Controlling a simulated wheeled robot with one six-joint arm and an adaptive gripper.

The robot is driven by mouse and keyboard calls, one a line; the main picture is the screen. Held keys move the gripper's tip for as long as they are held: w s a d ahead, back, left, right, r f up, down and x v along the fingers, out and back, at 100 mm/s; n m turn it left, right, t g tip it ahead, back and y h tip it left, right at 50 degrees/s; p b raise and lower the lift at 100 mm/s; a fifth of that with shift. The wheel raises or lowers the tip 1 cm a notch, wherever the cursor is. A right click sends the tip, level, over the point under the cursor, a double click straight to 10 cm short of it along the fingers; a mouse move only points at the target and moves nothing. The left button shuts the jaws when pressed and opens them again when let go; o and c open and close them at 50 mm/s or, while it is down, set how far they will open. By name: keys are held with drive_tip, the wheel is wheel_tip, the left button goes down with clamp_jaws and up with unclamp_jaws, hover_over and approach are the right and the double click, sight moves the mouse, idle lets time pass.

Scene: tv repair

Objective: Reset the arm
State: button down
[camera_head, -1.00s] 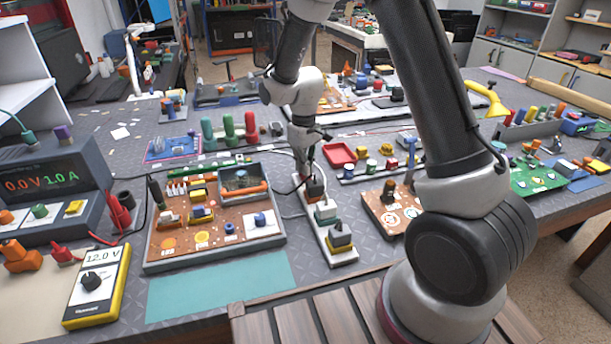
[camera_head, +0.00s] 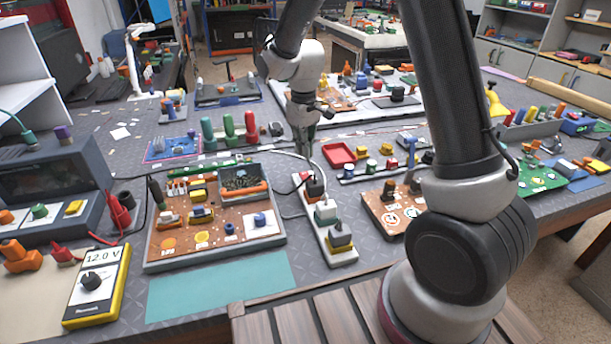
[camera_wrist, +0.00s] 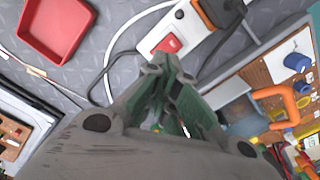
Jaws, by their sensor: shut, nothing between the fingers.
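My gripper (camera_head: 304,158) is shut and empty, pointing down above the far end of the white power strip (camera_head: 343,261). In the wrist view its fingertips (camera_wrist: 166,72) meet just in front of the strip's red switch (camera_wrist: 167,44); I cannot tell the exact gap. The strip holds a black plug (camera_head: 315,188) near the switch and other plugs nearer the front. My forearm crosses the right of the head view.
A brown circuit board (camera_head: 215,228) lies left of the strip, and a smaller board (camera_head: 388,212) lies right. A red tray (camera_head: 339,154) sits behind. The power supply (camera_head: 50,185) with a dark display and a yellow meter (camera_head: 97,287) stand left. The teal mat (camera_head: 220,284) is bare.

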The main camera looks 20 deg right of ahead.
drive_tip(key=shift+r, duration=0.3)
drive_tip(key=s+d+r+m+t, duration=0.1)
drive_tip(key=s+d+r+m, duration=0.1)
drive_tip(key=s+d+r, duration=0.3)
drive_tip(key=s+d+r+m+t, duration=0.2)
drive_tip(key=s+d+r, duration=0.3)
drive_tip(key=s, duration=0.8)
drive_tip(key=s+d+r+m+t, duration=0.1)
drive_tip(key=s+d+r, duration=0.3)
drive_tip(key=s+r, duration=0.5)
drive_tip(key=shift+s+d+m, duration=0.4)
drive_tip(key=shift+s+m, duration=0.1)
